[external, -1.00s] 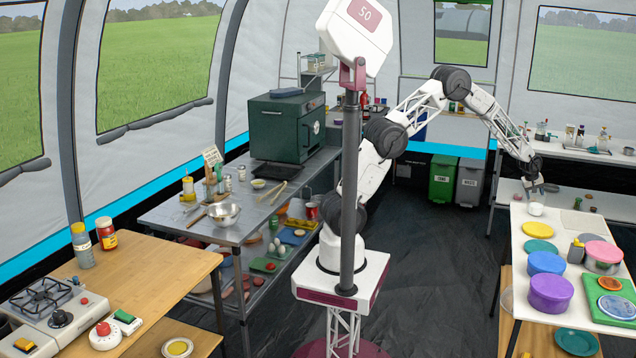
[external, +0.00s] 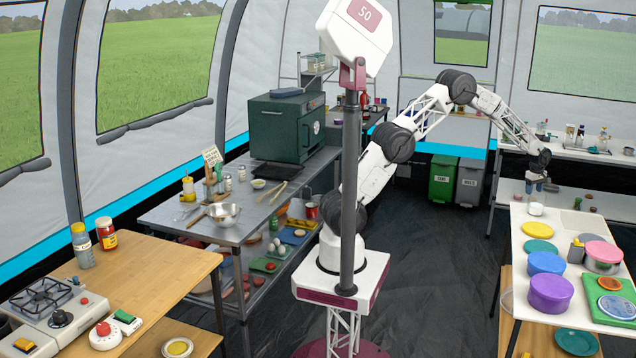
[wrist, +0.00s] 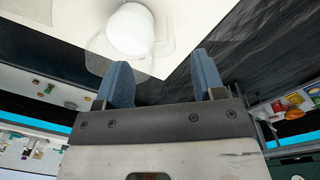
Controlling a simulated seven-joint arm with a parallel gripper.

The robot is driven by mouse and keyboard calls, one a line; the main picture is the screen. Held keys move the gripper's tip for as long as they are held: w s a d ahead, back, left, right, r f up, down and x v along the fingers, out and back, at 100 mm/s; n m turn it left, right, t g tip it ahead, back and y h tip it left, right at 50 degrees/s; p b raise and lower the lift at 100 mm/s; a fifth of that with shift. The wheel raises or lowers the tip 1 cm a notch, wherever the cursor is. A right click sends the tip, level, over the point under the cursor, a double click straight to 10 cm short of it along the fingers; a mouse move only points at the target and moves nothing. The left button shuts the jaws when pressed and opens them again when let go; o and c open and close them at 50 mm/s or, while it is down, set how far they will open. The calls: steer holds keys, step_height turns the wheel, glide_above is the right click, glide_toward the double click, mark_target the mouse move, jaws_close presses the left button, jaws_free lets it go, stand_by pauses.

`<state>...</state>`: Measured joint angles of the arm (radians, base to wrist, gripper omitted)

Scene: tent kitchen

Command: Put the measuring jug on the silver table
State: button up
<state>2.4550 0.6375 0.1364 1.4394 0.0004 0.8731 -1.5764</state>
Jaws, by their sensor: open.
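The measuring jug (external: 536,209) appears as a small clear vessel with white contents, standing near the far left corner of the white table. In the wrist view the clear jug (wrist: 165,38) shows beyond my fingertips, with a round white shape in it. My gripper (external: 535,186) is open and empty, just above the jug in the external view and apart from it. In the wrist view my two blue fingers (wrist: 160,75) are spread with nothing between them. The silver table (external: 240,232) is the long metal table left of my base.
The silver table holds a green oven (external: 285,128), a metal bowl (external: 224,214) and utensils; bare metal shows near its front. On the white table, a yellow lid (external: 537,230), blue tub (external: 546,263) and purple tub (external: 550,293) stand nearer. Dark floor lies between the tables.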

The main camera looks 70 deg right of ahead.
mark_target(531, 198)
steer(key=shift+f, duration=1.25)
steer(key=shift+w+d+f, duration=0.1)
steer(key=shift+d+f, duration=0.05)
steer(key=shift+f, duration=0.75)
steer(key=shift+w+d+f, duration=0.1)
steer(key=shift+f, duration=1.6)
steer(key=shift+c, duration=0.4)
jaws_close()
